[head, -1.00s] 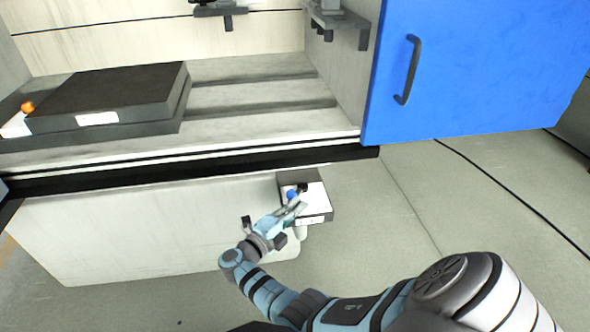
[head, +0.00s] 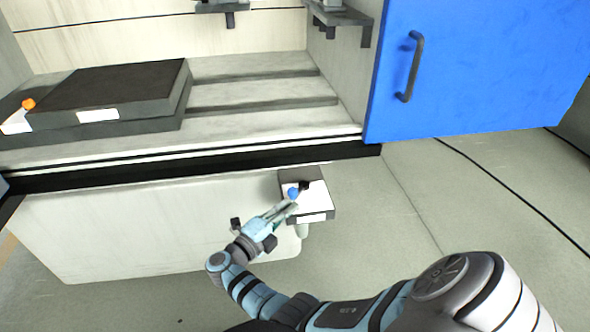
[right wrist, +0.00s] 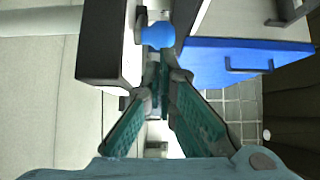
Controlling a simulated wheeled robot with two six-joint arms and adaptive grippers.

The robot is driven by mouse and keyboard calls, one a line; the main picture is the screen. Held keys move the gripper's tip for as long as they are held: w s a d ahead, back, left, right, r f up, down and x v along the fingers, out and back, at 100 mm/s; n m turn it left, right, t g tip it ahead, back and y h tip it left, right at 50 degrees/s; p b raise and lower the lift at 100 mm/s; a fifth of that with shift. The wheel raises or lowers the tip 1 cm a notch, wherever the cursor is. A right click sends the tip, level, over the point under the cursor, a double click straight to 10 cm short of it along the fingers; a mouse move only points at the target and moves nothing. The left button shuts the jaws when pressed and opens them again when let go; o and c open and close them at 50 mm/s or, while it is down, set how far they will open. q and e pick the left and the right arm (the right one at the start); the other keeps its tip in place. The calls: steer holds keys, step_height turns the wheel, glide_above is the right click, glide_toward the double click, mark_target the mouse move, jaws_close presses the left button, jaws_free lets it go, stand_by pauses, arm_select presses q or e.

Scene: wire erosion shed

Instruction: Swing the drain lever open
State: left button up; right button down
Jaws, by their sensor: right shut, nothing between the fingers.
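The drain lever shows as a small blue knob (head: 293,193) beside a dark pivot, on the white top of a grey box (head: 316,200) low on the machine's front. My right gripper (head: 288,207) is shut and empty, its tips just below and left of the knob. In the right wrist view the blue knob (right wrist: 158,36) lies just beyond the closed fingertips (right wrist: 160,72); I cannot tell whether they touch. Most of the lever's arm is hidden or too small to make out. My left gripper is not in view.
A blue door (head: 470,70) with a dark handle (head: 411,68) stands at the upper right. Above the box, the machine's bed holds a dark plate (head: 110,88) with an orange knob (head: 28,104). The floor (head: 420,205) right of the box is clear.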

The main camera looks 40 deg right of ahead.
steer(key=a, duration=0.1)
steer(key=s+a, duration=0.1)
steer(key=a, duration=0.2)
steer(key=shift+s+a+f, duration=0.1)
steer(key=shift+s+a, duration=0.2)
